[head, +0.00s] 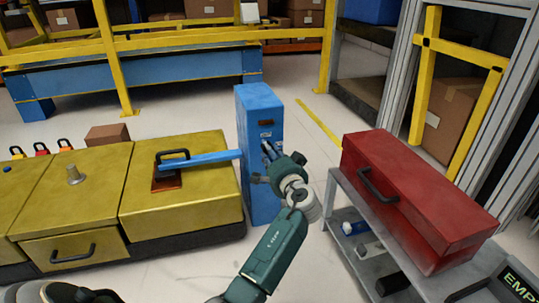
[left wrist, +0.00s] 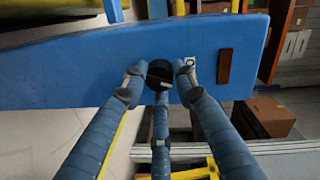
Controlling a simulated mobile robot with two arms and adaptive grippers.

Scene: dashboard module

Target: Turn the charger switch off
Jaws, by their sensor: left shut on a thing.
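The charger is a tall blue box (head: 259,105) standing right of the yellow cabinet. Its blue face (left wrist: 90,70) fills much of the left wrist view. A round black switch (left wrist: 159,74) sits on that face, with a small white mark (left wrist: 191,62) to its right. My left gripper (head: 270,152) is at the charger's front in the head view. In the head view the gripper hides the switch. My right gripper is not in view.
A blue bar (head: 213,158) reaches left from the charger over the yellow cabinet (head: 205,205). A red toolbox (head: 420,200) lies on a grey cart (head: 345,185) at right. Yellow railings (head: 180,42) stand behind. Floor between charger and cart is clear.

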